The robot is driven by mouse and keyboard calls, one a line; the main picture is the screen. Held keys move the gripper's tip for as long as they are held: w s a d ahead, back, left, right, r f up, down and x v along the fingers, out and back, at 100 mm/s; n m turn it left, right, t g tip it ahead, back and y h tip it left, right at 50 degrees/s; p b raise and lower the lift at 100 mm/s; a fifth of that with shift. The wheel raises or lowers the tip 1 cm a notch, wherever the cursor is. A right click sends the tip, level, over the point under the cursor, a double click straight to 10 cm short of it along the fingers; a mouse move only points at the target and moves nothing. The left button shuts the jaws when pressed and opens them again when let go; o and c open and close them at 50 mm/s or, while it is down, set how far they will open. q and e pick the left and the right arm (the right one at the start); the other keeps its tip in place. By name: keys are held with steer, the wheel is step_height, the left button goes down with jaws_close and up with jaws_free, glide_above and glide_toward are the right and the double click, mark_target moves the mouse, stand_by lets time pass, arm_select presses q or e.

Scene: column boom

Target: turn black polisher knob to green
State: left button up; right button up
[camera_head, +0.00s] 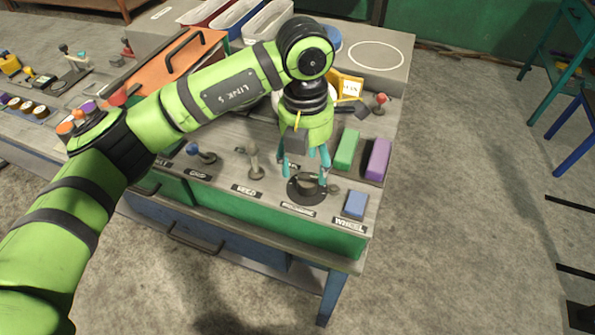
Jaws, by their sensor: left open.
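I cannot tell whether the fingers touch the knob. The gripper partly hides the knob's top, and no green mark on the dial can be made out. My right gripper is not in view.
A green block (346,149), a purple block (378,159) and a blue block (356,204) are right of the knob. A grey lever (253,160) and a blue-tipped lever (200,153) stand to its left. A red-tipped lever (379,102) is behind.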

mark_target(306, 176)
arm_select(q)
step_height(306, 176, down, 4)
steer(key=shift+s+r+p, duration=0.1)
steer(key=shift+r+p, duration=0.1)
steer(key=shift+p, duration=0.4)
steer(key=shift+f, duration=0.5)
steer(key=shift+c, duration=0.8)
steer(key=c, duration=1)
steer(key=m+b, duration=0.1)
steer(key=b, duration=0.2)
steer(key=shift+f+b, duration=0.3)
steer(key=shift+b, duration=0.3)
steer(key=shift+r+m, duration=0.25)
steer(key=shift+m, duration=0.05)
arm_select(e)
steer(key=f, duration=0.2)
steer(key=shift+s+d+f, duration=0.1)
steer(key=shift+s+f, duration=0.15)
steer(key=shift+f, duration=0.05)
